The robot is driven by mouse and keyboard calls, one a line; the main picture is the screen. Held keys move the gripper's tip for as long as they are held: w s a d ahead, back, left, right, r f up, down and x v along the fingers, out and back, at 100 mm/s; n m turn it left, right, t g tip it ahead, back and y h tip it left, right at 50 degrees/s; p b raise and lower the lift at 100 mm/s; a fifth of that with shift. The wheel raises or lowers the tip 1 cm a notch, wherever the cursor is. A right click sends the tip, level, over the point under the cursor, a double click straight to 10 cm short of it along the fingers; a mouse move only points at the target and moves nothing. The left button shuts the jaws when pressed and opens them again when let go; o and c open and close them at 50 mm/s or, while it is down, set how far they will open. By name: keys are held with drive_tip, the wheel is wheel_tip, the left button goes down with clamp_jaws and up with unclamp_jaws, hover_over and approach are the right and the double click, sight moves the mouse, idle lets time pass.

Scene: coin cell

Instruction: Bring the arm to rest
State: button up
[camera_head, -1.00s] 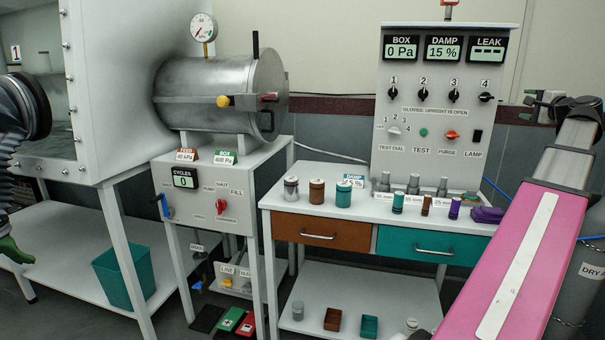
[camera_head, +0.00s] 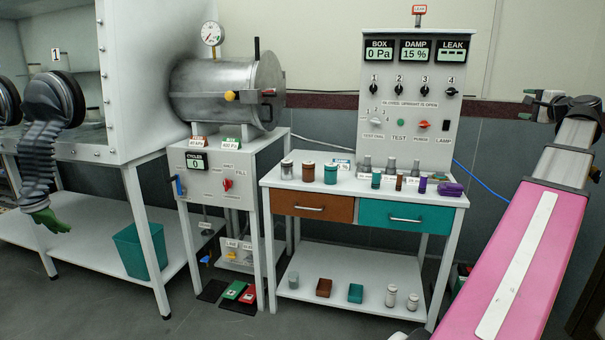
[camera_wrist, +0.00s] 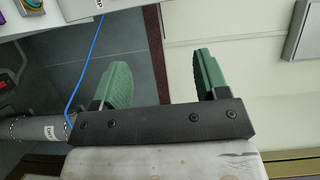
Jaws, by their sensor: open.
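My gripper (camera_wrist: 162,82) shows in the wrist view with its two green-padded fingers apart and nothing between them. Beyond the fingers are a dark wall band and a pale wall. In the head view my pink and grey arm rises along the right side. Its upper end lies in front of the wall, to the right of the control panel (camera_head: 409,142). The fingers cannot be made out in the head view.
A white bench (camera_head: 276,182) carries several jars and vials, with brown and teal drawers below. A steel chamber (camera_head: 215,92) stands left of it. A glovebox (camera_head: 150,60) with a hanging glove is at far left. A blue hose (camera_wrist: 85,70) runs near my gripper.

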drive_tip(key=w+a+f+n+g+y, duration=0.1)
drive_tip(key=w+a+f+n+g, duration=0.3)
drive_tip(key=a+f, duration=0.9)
drive_tip(key=w+a+f+n+g+y, duration=0.1)
drive_tip(key=w+a+f+g, duration=0.2)
drive_tip(key=w+a+f, duration=0.95)
drive_tip(key=s+a+f+n+g, duration=0.2)
drive_tip(key=s+a+f, duration=0.2)
drive_tip(key=a+f, duration=0.4)
drive_tip(key=s+a+f+n+g, duration=0.25)
drive_tip(key=s+a+f, duration=0.2)
drive_tip(key=f, duration=0.55)
drive_tip(key=s+a+f+n+g, duration=0.2)
drive_tip(key=s+a+f+g, duration=0.15)
drive_tip(key=a+f, duration=0.5)
drive_tip(key=s+a+f+n+g+h, duration=0.2)
drive_tip(key=s+a+f+n, duration=0.3)
drive_tip(key=s+a+f, duration=0.4)
wheel_tip(320, 180, down, 3)
drive_tip(key=s+h, duration=0.1)
drive_tip(key=s, duration=0.1)
drive_tip(key=shift+s+g+h, duration=0.3)
drive_tip(key=shift+s+g, duration=0.05)
drive_tip(key=shift+g, duration=0.05)
